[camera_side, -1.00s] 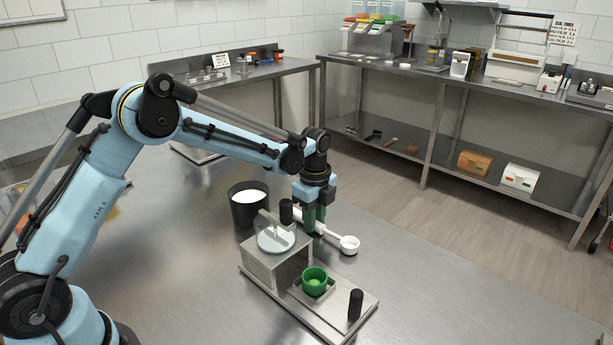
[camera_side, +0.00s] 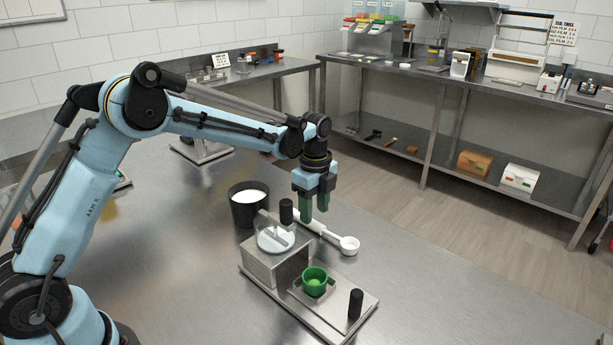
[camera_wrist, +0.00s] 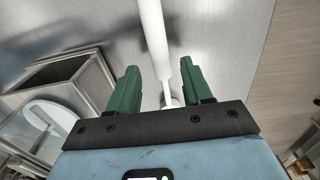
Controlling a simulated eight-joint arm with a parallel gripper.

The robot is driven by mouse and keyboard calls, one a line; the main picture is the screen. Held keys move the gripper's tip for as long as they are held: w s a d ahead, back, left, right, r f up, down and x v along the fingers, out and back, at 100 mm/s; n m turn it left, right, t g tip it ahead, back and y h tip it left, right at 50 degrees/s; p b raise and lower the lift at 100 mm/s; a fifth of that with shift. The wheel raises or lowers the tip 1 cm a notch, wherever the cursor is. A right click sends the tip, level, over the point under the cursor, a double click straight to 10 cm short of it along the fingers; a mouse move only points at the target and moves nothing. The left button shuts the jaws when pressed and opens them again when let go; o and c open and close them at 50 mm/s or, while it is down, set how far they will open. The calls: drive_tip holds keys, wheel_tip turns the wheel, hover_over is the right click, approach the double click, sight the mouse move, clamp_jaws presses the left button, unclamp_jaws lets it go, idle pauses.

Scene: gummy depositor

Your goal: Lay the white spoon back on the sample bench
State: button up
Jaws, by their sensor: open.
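The white spoon (camera_side: 349,244) lies on the steel bench (camera_side: 430,290), just behind the depositor, with its bowl toward the right. Part of its handle is hidden behind a black knob and my fingers in the side view. My gripper (camera_side: 314,210) is open and empty above the handle. In the wrist view the spoon's white handle (camera_wrist: 153,35) runs between the two green fingers (camera_wrist: 158,78), with space on both sides. The spoon's lower end is partly hidden by the gripper body there.
The depositor (camera_side: 268,268) stands on the bench in front of the spoon, with a green cup (camera_side: 314,281) on its plate and a black post (camera_side: 355,304). A dark tub of white material (camera_side: 248,208) stands to the left. The bench's right side is clear.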

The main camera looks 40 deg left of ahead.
sight(315, 222)
wheel_tip(315, 222, up, 8)
drive_tip(key=s+r+n+t, duration=0.3)
drive_tip(key=s+r+n, duration=0.3)
drive_tip(key=s+n, duration=0.3)
drive_tip(key=s+f+n+t, duration=0.3)
drive_tip(key=s+n, duration=0.6)
drive_tip(key=s, duration=0.3)
drive_tip(key=shift+f+t, duration=0.4)
drive_tip(key=shift+t, duration=0.2)
